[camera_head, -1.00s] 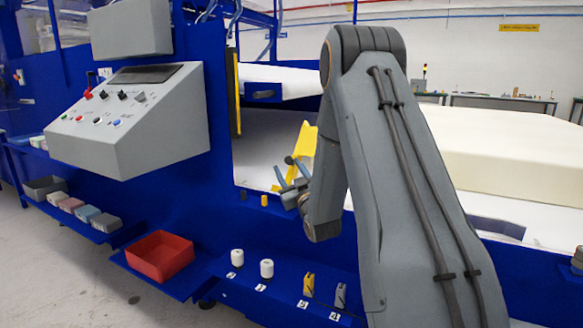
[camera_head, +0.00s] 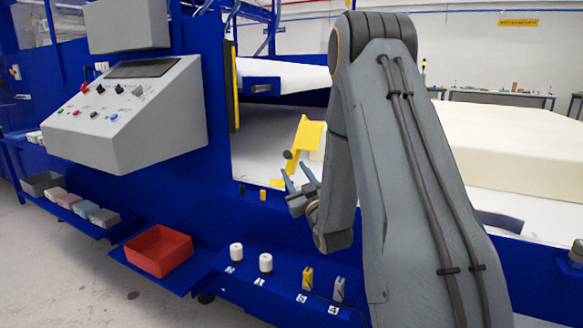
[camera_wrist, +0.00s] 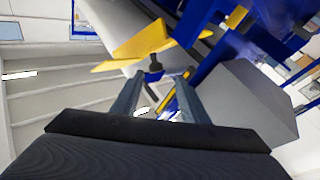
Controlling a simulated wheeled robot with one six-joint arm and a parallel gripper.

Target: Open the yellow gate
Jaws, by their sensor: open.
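The yellow gate (camera_head: 308,137) stands at the machine's opening, left of my arm in the head view. A dark round knob (camera_head: 288,154) sticks out from its lower left part. In the wrist view the yellow gate (camera_wrist: 145,42) lies ahead at upper left, and its dark knob (camera_wrist: 155,65) shows just beyond and between my fingertips. My gripper (camera_head: 284,180) is open and empty, below the knob in the head view and apart from it. Its two fingers also show in the wrist view (camera_wrist: 157,80).
A grey control panel (camera_head: 125,120) is at left. A red bin (camera_head: 158,251), white cylinders (camera_head: 236,252) and small yellow and grey parts (camera_head: 307,278) sit on the front ledge. A large cream foam block (camera_head: 490,140) lies at right. The blue frame edge runs below my gripper.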

